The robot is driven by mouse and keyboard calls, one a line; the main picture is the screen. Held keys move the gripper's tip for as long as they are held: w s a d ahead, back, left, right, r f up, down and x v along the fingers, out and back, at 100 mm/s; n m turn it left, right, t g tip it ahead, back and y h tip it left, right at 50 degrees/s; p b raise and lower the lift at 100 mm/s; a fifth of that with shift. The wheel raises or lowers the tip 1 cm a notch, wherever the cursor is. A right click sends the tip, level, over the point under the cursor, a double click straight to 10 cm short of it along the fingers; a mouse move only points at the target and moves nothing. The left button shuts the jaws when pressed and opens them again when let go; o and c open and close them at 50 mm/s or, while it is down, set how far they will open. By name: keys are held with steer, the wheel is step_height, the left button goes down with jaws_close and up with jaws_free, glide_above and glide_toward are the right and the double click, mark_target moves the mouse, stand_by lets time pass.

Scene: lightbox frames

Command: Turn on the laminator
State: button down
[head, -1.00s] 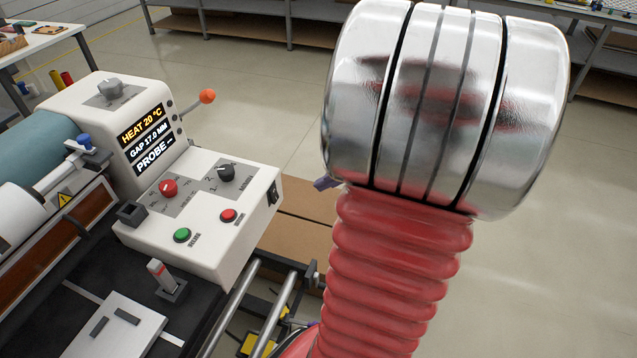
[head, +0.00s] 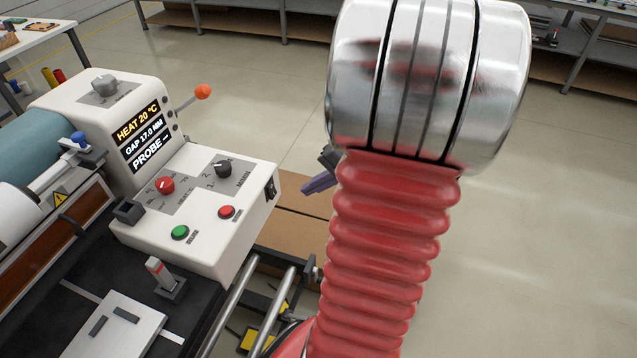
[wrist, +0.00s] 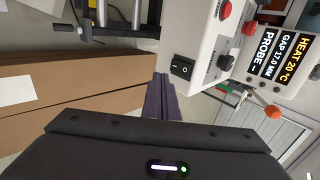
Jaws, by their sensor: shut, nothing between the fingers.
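The laminator (head: 205,235) is a white machine at the left of the head view. Its display (head: 143,135) reads HEAT 20 °C, GAP 17.0 MM and PROBE with dashes. A black rocker switch (head: 271,188) sits on the right side face of its control box; it also shows in the wrist view (wrist: 183,69). My gripper (head: 318,185) is shut and empty, to the right of that side face. In the wrist view its purple fingers (wrist: 162,92) end a little below and left of the switch, apart from it. My arm hides part of the gripper in the head view.
The panel carries a red knob (head: 165,185), a dark knob (head: 223,167), a green button (head: 180,232) and a red button (head: 227,211). An orange-tipped lever (head: 203,91) sticks out behind the display. Cardboard boxes (wrist: 60,95) lie below the gripper.

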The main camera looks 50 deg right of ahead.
mark_target(274, 193)
steer(key=w+a+f, duration=0.2)
steer(key=w+f, duration=0.2)
steer(key=w, duration=0.3)
steer(key=shift+w+a+f, duration=0.15)
steer(key=shift+a+f, duration=0.1)
steer(key=shift+a, duration=0.1)
steer(key=shift+w, duration=0.15)
stand_by(0.4)
steer(key=shift+r, duration=0.75)
